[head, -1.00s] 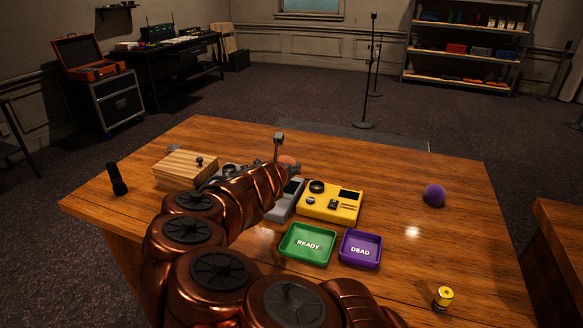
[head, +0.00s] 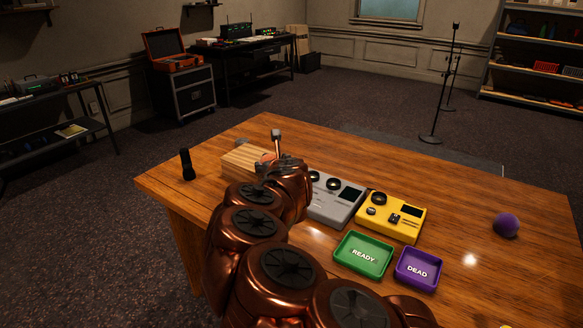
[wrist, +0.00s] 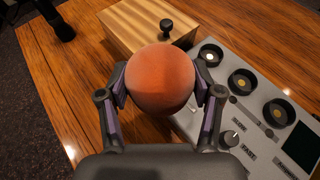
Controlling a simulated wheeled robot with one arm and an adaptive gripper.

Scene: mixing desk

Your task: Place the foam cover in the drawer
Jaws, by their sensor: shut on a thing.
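The orange foam cover (wrist: 160,82) is a round ball held between the two fingers of my gripper (wrist: 160,92) in the wrist view. In the head view a small part of the cover (head: 267,157) shows past my arm, and my gripper is mostly hidden there. A light wooden box with a dark knob (wrist: 135,20), which looks like the drawer, lies just beyond the cover. It also shows in the head view (head: 240,160), partly behind my arm. No open compartment shows in it. I cannot tell whether the cover touches it.
A grey device with dials (head: 333,197) and a yellow device (head: 392,217) are to the right. In front are a green READY tray (head: 362,256) and a purple DEAD tray (head: 418,270). A purple ball (head: 506,225) is far right, a black microphone (head: 187,165) far left.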

